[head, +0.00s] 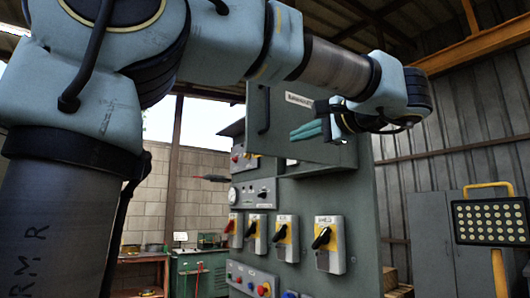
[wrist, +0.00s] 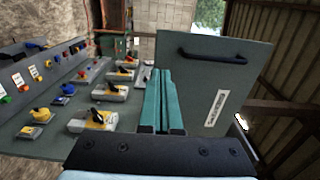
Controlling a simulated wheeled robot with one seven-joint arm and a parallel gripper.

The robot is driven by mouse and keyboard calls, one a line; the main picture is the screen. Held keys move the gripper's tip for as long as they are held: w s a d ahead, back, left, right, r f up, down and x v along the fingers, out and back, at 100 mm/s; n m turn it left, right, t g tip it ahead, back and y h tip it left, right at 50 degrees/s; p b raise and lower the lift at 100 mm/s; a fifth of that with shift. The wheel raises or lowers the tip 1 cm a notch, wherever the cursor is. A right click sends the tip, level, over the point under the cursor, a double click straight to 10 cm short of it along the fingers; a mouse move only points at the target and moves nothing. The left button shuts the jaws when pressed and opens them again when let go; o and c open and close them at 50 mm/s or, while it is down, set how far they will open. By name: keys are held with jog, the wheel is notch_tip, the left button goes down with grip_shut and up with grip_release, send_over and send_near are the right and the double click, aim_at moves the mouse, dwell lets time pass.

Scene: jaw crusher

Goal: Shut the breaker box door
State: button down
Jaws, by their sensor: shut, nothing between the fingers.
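The breaker box door (head: 278,140) is a flat grey-green panel with a dark bar handle and a white label. In the head view it stands open, sticking out from the upper part of the grey control cabinet (head: 360,205). It fills the upper right of the wrist view (wrist: 240,75), with the handle near its top edge. My gripper (head: 292,134) has teal fingers, shut and empty, and overlaps the door's labelled face in the head view. In the wrist view the fingertips (wrist: 160,72) lie across the door's left side. I cannot tell whether they touch it. The box interior is mostly hidden.
Several rotary switches with yellow plates (head: 328,243) and a gauge panel (head: 253,193) project from the cabinet below the door. A work lamp on a yellow stand (head: 491,222) and a grey locker (head: 437,240) are at right. A green bench (head: 201,272) stands behind left.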

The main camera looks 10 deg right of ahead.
aim_at(259, 150)
jog(key=p+x, duration=0.2)
jog(key=x, duration=0.2)
jog(key=p+x, duration=0.1)
jog(key=x, duration=0.3)
jog(key=p+x, duration=0.2)
jog(key=x, duration=0.2)
jog(key=shift+w+a+r+p, duration=0.15)
jog(key=shift+w+r+p, duration=0.1)
jog(key=shift+w+p, duration=0.1)
jog(key=shift+w+a+f, duration=0.2)
jog(key=shift+w, duration=0.3)
